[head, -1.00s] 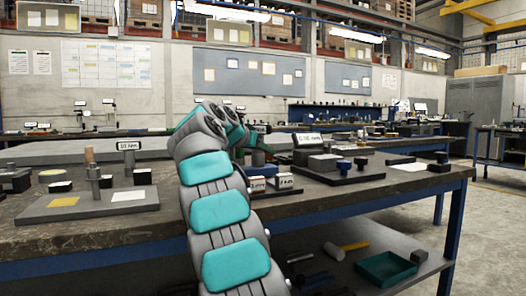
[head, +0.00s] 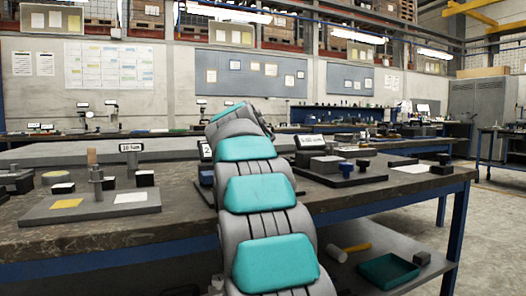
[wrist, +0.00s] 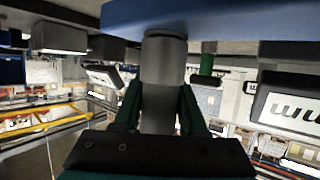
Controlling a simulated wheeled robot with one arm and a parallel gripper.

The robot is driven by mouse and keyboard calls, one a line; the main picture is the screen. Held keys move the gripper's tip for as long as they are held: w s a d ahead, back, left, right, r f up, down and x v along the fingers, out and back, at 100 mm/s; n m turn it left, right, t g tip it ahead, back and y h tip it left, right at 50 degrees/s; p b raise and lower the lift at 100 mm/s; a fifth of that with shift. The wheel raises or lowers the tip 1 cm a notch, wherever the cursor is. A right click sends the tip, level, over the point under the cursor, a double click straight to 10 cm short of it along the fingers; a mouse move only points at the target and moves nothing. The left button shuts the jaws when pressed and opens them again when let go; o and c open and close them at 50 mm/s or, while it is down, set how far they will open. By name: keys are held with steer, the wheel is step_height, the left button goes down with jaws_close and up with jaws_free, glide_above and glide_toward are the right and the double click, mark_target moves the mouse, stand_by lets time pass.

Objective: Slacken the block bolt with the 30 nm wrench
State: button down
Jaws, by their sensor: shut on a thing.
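In the wrist view, which appears upside down, my gripper (wrist: 160,112) has two green fingers closed on the sides of a grey cylinder (wrist: 163,72). The cylinder meets a broad blue part (wrist: 215,20) across the top of the picture. I cannot tell whether these are the 30 nm wrench or the block bolt. In the head view my own arm hides my gripper and what it holds. A plate (head: 95,208) at the left of the bench carries a grey upright post (head: 97,183) and a small sign reading about 10 Nm (head: 131,147).
In the wrist view, a card (wrist: 285,105) is close on the right. A teal tray (head: 388,270) is on the lower shelf.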

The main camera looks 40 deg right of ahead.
steer(key=shift+w+a+r+n+t+y+p, duration=0.1)
steer(key=shift+n+t+y+p, duration=0.55)
steer(key=shift+p, duration=0.6)
steer(key=shift+w+a+r+n+t+y+p, duration=0.1)
steer(key=shift+n+t+y+p, duration=0.55)
steer(key=shift+p, duration=0.6)
steer(key=shift+n+y+p, duration=0.4)
steer(key=shift+n+p, duration=0.2)
steer(key=shift+p, duration=0.85)
steer(key=shift+a+f, duration=0.1)
steer(key=shift+f, duration=0.05)
steer(key=shift+n+t+y+p, duration=0.5)
steer(key=shift+p, duration=1.05)
steer(key=shift+w, duration=0.1)
steer(key=shift+f+m+g+b, duration=0.15)
steer(key=shift+m+g+b, duration=0.15)
steer(key=shift+b, duration=0.8)
steer(key=shift+h+b, duration=0.35)
steer(key=shift+h, duration=0.05)
